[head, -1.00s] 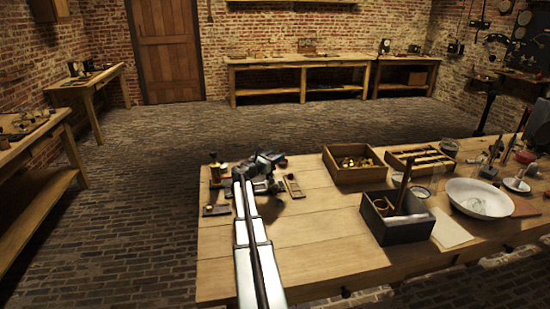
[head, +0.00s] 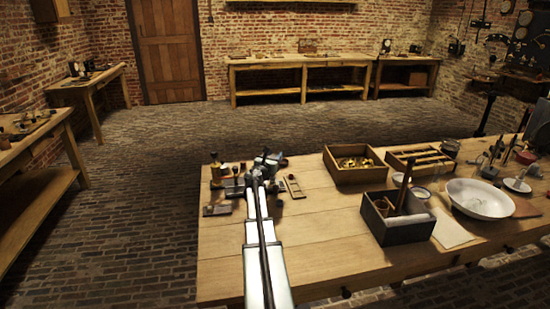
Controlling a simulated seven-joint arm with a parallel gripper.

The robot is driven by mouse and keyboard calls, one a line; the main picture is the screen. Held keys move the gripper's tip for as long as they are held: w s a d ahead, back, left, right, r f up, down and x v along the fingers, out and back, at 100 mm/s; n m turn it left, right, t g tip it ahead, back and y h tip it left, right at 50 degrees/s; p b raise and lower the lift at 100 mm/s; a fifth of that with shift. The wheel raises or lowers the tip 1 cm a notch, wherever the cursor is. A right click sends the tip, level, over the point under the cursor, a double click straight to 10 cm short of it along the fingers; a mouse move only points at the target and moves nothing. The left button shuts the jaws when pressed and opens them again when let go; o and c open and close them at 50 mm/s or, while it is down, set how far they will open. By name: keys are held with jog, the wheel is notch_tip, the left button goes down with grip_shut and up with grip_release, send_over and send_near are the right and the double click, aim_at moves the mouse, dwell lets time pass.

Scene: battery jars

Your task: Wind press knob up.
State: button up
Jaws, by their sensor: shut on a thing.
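My gripper (head: 264,172) is at the far left part of the workbench, low among a cluster of small fittings. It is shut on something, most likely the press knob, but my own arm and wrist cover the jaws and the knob. I cannot tell how high the knob stands. Dark parts, possibly of the press (head: 235,191), show just left of my arm.
A brass-topped fitting (head: 215,166) and a small flat block (head: 217,210) are left of my arm. A small wooden frame (head: 294,187) lies to its right. Open boxes (head: 352,178) and a white bowl (head: 480,200) stand farther right. The front of the workbench (head: 320,255) is clear.

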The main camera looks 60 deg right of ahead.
jog(key=shift+w+r+n+t+y, duration=0.15)
jog(key=shift+n+t+y, duration=0.25)
jog(key=shift+n+t, duration=0.9)
jog(key=shift+w+r+n+t+y, duration=0.2)
jog(key=shift+n+t+y, duration=0.1)
jog(key=shift+t, duration=0.8)
jog(key=shift+f+n+t, duration=0.15)
jog(key=shift+n+t, duration=0.15)
jog(key=shift+t, duration=0.2)
jog(key=shift+a+f+y, duration=0.2)
jog(key=shift+f+y, duration=0.05)
jog(key=shift+y, duration=0.15)
jog(key=o, duration=1)
jog(key=shift+c, duration=0.2)
jog(key=shift+s, duration=0.1)
jog(key=v, duration=1.3)
jog(key=shift+s+a, duration=0.15)
jog(key=shift+a, duration=0.15)
